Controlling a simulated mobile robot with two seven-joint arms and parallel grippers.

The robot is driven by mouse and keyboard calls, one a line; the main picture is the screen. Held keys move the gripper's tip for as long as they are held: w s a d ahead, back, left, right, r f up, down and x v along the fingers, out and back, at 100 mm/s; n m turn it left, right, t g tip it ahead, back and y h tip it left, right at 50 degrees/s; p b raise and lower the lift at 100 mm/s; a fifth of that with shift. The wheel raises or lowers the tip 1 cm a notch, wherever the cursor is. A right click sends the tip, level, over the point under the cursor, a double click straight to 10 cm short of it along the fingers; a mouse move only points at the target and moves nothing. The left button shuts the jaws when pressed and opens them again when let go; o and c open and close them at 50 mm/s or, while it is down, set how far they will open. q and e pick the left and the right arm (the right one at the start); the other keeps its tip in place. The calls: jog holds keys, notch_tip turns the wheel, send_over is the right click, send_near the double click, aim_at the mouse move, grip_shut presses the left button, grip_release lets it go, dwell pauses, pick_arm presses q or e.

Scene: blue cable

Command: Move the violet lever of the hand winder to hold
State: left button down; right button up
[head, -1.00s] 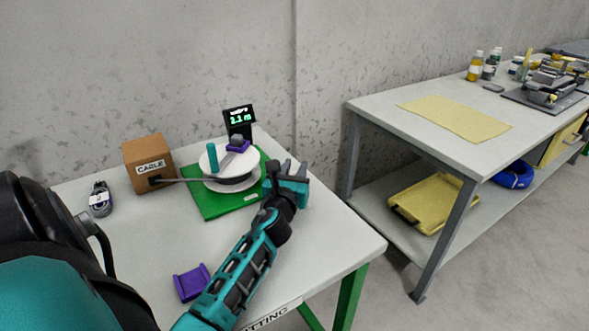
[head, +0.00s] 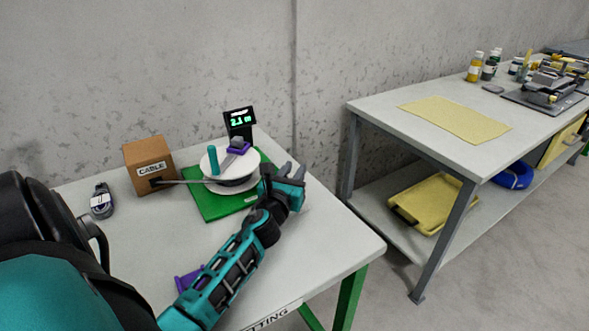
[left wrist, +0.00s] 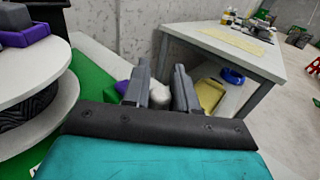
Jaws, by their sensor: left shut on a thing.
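The hand winder has a green base (head: 208,206), a white reel (head: 210,163) and a teal crank handle (head: 213,160). A violet piece with a grey block (head: 238,148) sits on top of the reel. My left gripper (head: 292,172) is at the right side of the winder. In the left wrist view its fingers (left wrist: 161,88) are closed around a small pale rounded knob (left wrist: 154,95). A violet part, seemingly the lever (left wrist: 122,88), shows beside the left finger. In the head view my gripper hides the lever, so its setting cannot be read. My right gripper is not in view.
A black display (head: 239,120) with green digits stands behind the winder. A cable runs from a cardboard box (head: 148,164) to the reel. My forearm partly covers a violet holder (head: 184,280). A second table (head: 480,150) stands right.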

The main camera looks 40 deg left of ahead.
pick_arm(q)
jog(key=shift+s+a+m+t+h, duration=0.15)
jog(key=shift+s+m+t+h, duration=0.2)
jog(key=shift+m+h, duration=0.5)
jog(key=shift+s+f+m+t+h, duration=0.1)
jog(key=shift+s+m+t+h, duration=0.15)
jog(key=shift+m+h, duration=0.55)
jog(key=shift+s+a+m+h+b, duration=0.15)
jog(key=shift+h+b, duration=0.1)
jog(key=shift+h, duration=0.4)
jog(key=shift+d+m+h+b, duration=0.1)
jog(key=shift+h+b, duration=0.1)
jog(key=shift+h, duration=0.4)
jog(key=shift+s+a+m+h+b, duration=0.15)
jog(key=shift+m+h+b, duration=0.3)
jog(key=shift+h, duration=0.35)
jog(key=shift+m+h, duration=0.25)
jog(key=shift+h, duration=0.05)
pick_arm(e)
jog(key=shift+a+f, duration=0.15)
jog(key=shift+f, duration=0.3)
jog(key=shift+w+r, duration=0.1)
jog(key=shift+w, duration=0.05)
pick_arm(q)
jog(key=c, duration=1.3)
grip_release()
jog(key=o, duration=0.3)
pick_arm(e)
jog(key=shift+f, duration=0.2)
